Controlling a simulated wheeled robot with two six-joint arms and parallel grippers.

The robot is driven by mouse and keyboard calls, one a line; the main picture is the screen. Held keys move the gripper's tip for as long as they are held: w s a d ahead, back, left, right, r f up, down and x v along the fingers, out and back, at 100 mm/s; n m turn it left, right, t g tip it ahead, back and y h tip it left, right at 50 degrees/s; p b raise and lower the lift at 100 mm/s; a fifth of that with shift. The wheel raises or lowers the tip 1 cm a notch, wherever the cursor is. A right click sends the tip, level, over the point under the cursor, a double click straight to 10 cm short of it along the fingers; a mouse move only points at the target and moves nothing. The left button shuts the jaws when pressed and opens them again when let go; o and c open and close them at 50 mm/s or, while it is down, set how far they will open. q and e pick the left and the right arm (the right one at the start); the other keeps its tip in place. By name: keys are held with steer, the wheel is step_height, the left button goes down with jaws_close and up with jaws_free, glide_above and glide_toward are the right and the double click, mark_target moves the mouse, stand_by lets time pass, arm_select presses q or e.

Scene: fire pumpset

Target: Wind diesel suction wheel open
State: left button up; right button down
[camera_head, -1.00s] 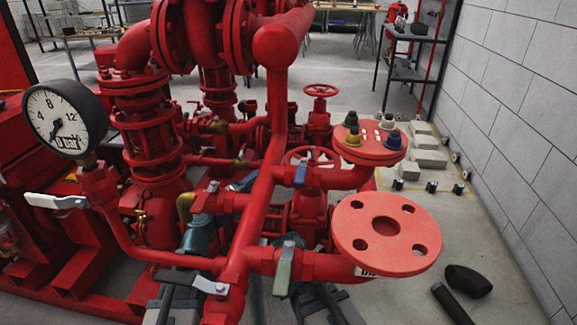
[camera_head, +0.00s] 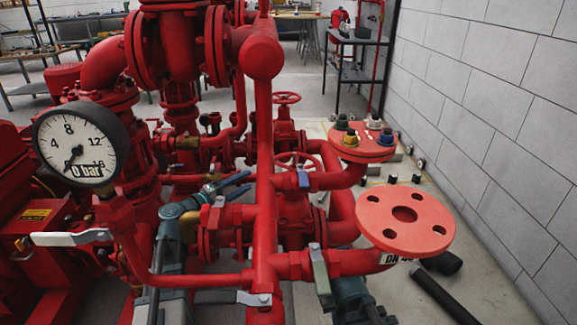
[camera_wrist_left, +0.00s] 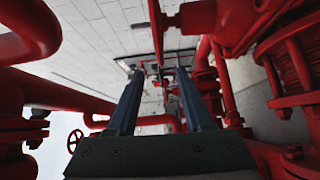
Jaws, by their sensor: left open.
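Two red handwheels show in the head view: a smaller one (camera_head: 287,98) at the back, and a nearer one (camera_head: 307,158) partly hidden behind the red pipes. I cannot tell which is the diesel suction wheel. A small spoked wheel (camera_wrist_left: 75,140) shows at the lower left of the left wrist view. My left gripper (camera_head: 243,184) reaches in among the pipes, left of the thick upright pipe and apart from both wheels in the picture. In the left wrist view its two fingers (camera_wrist_left: 160,72) are spread, with nothing between them. My right gripper is not seen.
A pressure gauge (camera_head: 82,146) stands at the left. Lever handles (camera_head: 72,237) and crossing red pipes crowd my left arm. A round flange (camera_head: 405,215) sits at the right, with a bolted flange (camera_head: 355,145) behind it.

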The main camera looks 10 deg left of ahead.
arm_select(q)
steer(key=x, duration=1.3)
steer(key=shift+w+d, duration=0.25)
steer(key=shift+w, duration=0.05)
jaws_close()
stand_by(1.0)
